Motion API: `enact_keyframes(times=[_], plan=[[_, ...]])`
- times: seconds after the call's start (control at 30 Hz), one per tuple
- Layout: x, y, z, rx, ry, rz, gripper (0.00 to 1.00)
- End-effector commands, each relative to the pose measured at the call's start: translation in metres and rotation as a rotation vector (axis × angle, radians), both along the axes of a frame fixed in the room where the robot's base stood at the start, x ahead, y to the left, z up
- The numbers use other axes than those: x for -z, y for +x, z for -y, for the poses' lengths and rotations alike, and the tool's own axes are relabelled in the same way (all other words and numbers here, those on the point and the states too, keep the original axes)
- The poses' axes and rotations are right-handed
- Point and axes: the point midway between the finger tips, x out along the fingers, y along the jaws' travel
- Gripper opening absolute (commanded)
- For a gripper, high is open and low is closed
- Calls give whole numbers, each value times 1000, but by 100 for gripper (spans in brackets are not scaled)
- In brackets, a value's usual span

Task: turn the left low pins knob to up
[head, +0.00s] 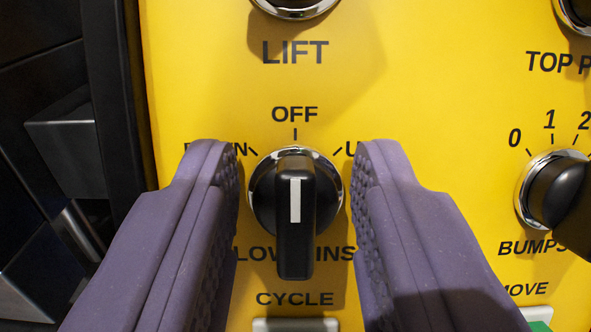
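The low pins knob (296,225) is a black selector with a white line and a chrome ring, on a yellow panel. Its white line points straight up to the OFF mark. The label below it reads "LOW PINS", partly covered by the knob and fingers. The DOWN label at upper left and the UP label at upper right are partly hidden by my fingers. My gripper (296,185) is open, with one purple finger on each side of the knob. A narrow gap shows on each side, so the fingers do not appear to touch it.
Above is a chrome-ringed control (295,5) over the LIFT label. To the right is the BUMPS knob (555,190) with a numbered scale. A light-framed control (296,324) sits below, under CYCLE. Dark machine parts (55,150) lie beyond the panel's left edge.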

Motion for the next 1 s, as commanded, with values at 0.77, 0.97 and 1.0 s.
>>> enact_keyframes(times=[0.77,0.97,1.0], plan=[[-1,0,1,50,136,4,0],[-1,0,1,106,290,9,0],[-1,0,1,117,323,9,0]])
